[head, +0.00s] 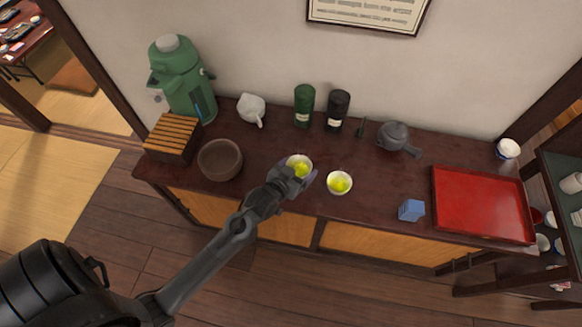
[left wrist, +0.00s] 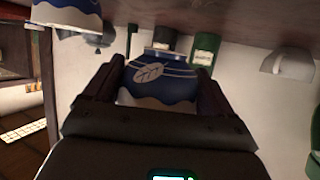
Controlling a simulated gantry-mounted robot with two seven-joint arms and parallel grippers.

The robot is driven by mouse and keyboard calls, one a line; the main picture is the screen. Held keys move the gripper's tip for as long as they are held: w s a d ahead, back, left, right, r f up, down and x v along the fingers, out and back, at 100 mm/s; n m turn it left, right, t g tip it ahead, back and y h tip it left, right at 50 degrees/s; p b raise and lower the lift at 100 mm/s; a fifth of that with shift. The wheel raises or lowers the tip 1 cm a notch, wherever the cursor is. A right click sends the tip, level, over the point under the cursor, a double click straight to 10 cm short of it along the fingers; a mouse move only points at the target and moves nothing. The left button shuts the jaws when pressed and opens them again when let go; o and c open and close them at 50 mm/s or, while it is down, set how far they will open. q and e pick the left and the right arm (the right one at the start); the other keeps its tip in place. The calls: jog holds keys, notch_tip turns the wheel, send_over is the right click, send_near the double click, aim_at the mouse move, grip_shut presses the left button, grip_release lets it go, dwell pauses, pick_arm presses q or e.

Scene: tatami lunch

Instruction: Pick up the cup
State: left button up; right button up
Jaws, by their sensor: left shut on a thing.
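A cup (head: 299,163) with yellow-green liquid stands out at the middle of the dark counter. My left gripper (head: 296,180) is shut on it from the front. In the left wrist view the same cup (left wrist: 160,80) is blue with a white leaf mark and a white wavy band, between the two fingers of my left gripper (left wrist: 155,95). I cannot tell whether it touches the counter. A second cup (head: 339,183) with yellow-green liquid stands just to the right; a blue and white cup also shows in the left wrist view (left wrist: 68,14). My right gripper is not in view.
A brown bowl (head: 220,160) and slatted wooden box (head: 172,138) stand left on the counter (head: 270,147). Green and black canisters (head: 304,106) (head: 338,111), a white pitcher (head: 251,110) and a grey teapot (head: 394,136) stand behind. A blue block (head: 411,210) and red tray (head: 482,204) are right.

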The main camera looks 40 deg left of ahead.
pick_arm(q)
jog(key=w+d+r+p, duration=0.1)
jog(key=w+d+r, duration=0.1)
jog(key=d+r, duration=0.2)
jog(key=shift+d+r, duration=0.4)
jog(key=shift+d, duration=1.35)
jog(key=shift+p, duration=0.3)
